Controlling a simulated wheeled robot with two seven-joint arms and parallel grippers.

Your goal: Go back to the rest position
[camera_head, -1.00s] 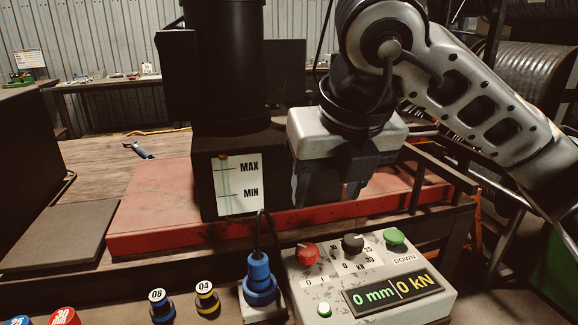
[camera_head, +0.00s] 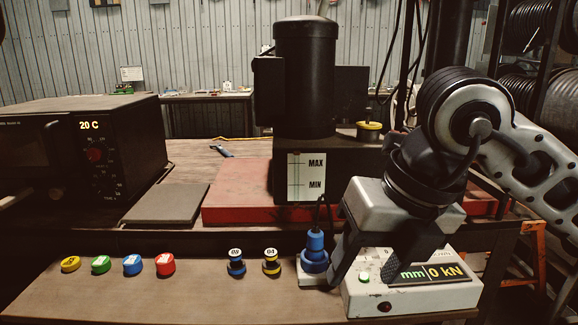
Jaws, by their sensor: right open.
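My right gripper (camera_head: 372,274) is open, with its fingers pointing down over the control box (camera_head: 440,298). I see nothing between the fingers. The gripper and wrist hide most of the box's knobs; a green light and part of the display reading "0 kN" still show. I cannot tell whether the fingers touch the box. The black crimper unit (camera_head: 304,80) with the MAX/MIN gauge (camera_head: 306,177) stands behind on a red base (camera_head: 240,192). My left gripper is not in view.
A blue plug (camera_head: 315,252) stands close left of the gripper. Two numbered dies, blue (camera_head: 236,264) and yellow (camera_head: 271,262), and several coloured caps (camera_head: 132,264) line the front shelf. A black oven (camera_head: 95,145) reading 20 C and a flat grey pad (camera_head: 168,204) are at left.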

